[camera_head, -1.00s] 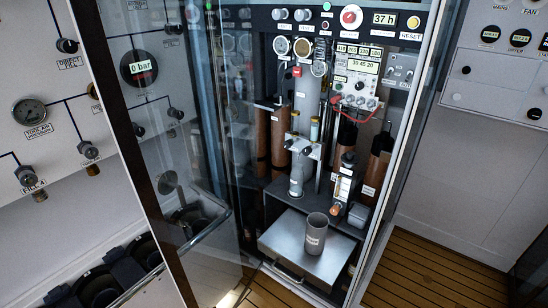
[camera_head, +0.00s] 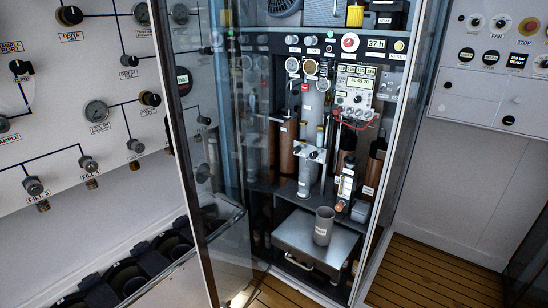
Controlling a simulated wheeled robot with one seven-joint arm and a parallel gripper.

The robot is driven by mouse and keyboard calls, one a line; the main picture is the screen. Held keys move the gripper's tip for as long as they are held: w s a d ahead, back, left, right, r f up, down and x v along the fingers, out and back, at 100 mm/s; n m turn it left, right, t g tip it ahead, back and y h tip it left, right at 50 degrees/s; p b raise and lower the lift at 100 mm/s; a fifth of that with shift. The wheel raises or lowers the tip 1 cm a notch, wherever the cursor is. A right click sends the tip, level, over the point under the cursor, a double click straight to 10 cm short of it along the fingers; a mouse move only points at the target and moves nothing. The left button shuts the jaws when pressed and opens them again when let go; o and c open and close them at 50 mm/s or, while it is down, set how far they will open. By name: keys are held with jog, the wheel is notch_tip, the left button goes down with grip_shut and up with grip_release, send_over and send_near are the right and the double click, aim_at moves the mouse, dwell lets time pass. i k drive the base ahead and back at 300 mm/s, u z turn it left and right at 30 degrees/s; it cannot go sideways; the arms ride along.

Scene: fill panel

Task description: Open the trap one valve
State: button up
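I cannot pick out the trap one valve, as the small labels inside the cabinet are too small to read. Inside the cabinet, dark valve knobs (camera_head: 314,155) sit on a block in front of a grey cylinder (camera_head: 311,125). The cabinet's glass door (camera_head: 212,160) stands open on the left. The fill panel on the left wall carries several knobs, including a Fill 3 valve (camera_head: 34,187) and a Drive Set knob (camera_head: 70,15). My gripper is not in view.
A grey cup (camera_head: 323,226) stands on a metal drawer box (camera_head: 298,240) low in the cabinet. Round dark sockets (camera_head: 128,278) line the lower left. A control panel (camera_head: 496,75) is on the right wall. Wooden slat floor (camera_head: 425,270) is clear at the lower right.

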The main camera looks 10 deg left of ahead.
aim_at(296, 150)
jog(key=u, duration=0.3)
jog(key=i, duration=1)
jog(key=z, duration=0.05)
